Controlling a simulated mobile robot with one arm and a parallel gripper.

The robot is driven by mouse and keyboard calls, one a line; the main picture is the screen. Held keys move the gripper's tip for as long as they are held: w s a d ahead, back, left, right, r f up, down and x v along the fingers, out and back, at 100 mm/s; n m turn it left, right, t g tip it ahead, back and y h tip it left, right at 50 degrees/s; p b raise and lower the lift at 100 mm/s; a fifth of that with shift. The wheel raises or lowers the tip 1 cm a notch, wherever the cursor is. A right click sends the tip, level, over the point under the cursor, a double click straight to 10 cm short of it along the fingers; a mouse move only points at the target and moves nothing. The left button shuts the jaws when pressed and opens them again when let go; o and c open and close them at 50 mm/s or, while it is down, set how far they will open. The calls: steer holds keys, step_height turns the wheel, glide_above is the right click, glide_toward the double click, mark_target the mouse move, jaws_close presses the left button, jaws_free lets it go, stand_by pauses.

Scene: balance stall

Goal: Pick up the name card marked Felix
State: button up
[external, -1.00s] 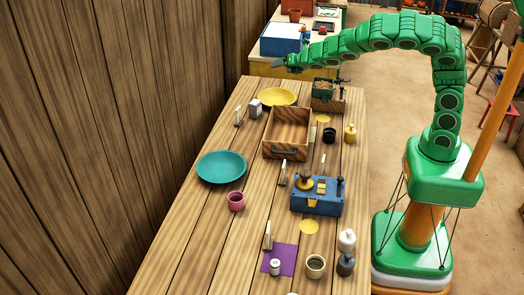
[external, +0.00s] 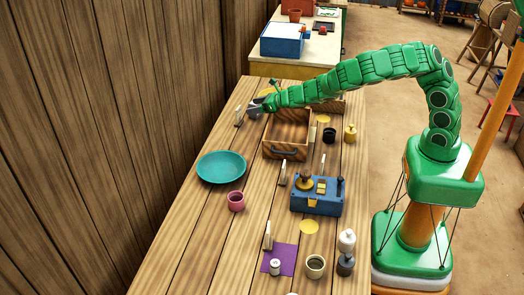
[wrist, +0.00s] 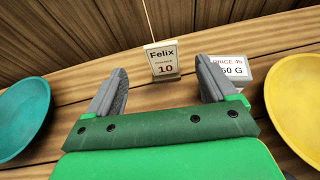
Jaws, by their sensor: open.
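The name card marked Felix (wrist: 163,60) stands upright on the table in the wrist view, with a red 10 under the name. It also shows as a small pale card (external: 238,116) near the wall in the external view. My gripper (wrist: 160,82) is open and empty, with one finger on each side of the view. The card is seen ahead of the gap between the fingers, apart from both. In the external view my gripper (external: 254,110) is just right of the card.
A teal plate (wrist: 18,112) is at left and a yellow plate (wrist: 300,110) at right. A wooden box (external: 287,133) stands nearby. The plank wall (wrist: 80,35) is behind the card.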

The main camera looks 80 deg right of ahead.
mark_target(239, 109)
steer(key=x, duration=0.3)
steer(key=shift+w+d+f, duration=0.1)
steer(key=shift+w, duration=0.05)
steer(key=shift+x, duration=2.45)
steer(key=shift+w+f, duration=0.15)
steer(key=shift+w, duration=0.4)
steer(key=shift+w+d+f, duration=0.15)
steer(key=shift+w+f, duration=0.15)
steer(key=shift+w, duration=0.35)
steer(key=c, duration=1.4)
steer(key=shift+o, duration=0.2)
